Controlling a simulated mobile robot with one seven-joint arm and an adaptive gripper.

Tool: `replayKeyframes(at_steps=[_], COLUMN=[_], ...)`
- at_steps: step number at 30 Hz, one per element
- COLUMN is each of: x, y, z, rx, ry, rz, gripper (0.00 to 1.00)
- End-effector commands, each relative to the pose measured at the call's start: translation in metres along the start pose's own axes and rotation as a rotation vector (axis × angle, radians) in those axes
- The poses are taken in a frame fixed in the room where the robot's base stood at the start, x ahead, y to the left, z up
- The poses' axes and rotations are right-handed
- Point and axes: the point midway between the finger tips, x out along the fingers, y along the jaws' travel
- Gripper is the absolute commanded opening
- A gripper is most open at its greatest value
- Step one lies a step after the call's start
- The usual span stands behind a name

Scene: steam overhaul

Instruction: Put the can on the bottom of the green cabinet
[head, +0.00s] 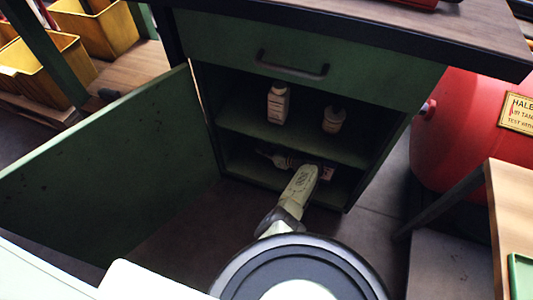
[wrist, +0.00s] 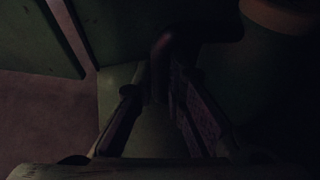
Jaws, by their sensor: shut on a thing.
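The green cabinet (head: 345,78) stands with its door (head: 115,165) swung open to the left. Its bottom compartment lies under a single shelf (head: 290,140). My arm reaches into that bottom compartment in the head view, and its end is mostly lost in shadow there. In the wrist view my gripper (wrist: 156,88) is shut on a dim greenish thing with a dark curved part, which seems to be the can (wrist: 153,128). The picture is too dark to tell whether the can touches the cabinet bottom.
A white bottle (head: 278,103) and a smaller pale bottle (head: 333,120) stand on the shelf above my arm. Small pale shapes (head: 278,160) show in the bottom compartment, unclear in shadow. A red tank (head: 460,130) stands to the right, and yellow bins (head: 50,72) at the far left.

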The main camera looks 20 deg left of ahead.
Motion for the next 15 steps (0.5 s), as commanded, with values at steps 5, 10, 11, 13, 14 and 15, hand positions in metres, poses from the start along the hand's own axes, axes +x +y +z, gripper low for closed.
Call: replayKeyframes(at_steps=[5, 10, 11, 13, 14, 15], x=[0.003, 0.011, 0.012, 0.015, 0.016, 0.017], y=[-0.001, 0.003, 0.004, 0.005, 0.005, 0.005], z=[-0.006, -0.027, -0.031, -0.04, -0.04, -0.041], rx=[-0.005, -0.005, -0.006, -0.006, -0.007, -0.007], ry=[-0.005, -0.004, -0.004, -0.004, -0.005, -0.005], rz=[-0.003, -0.001, -0.001, -0.001, -0.001, -0.001], gripper=[0.0, 0.0, 0.0, 0.0, 0.0, 0.0])
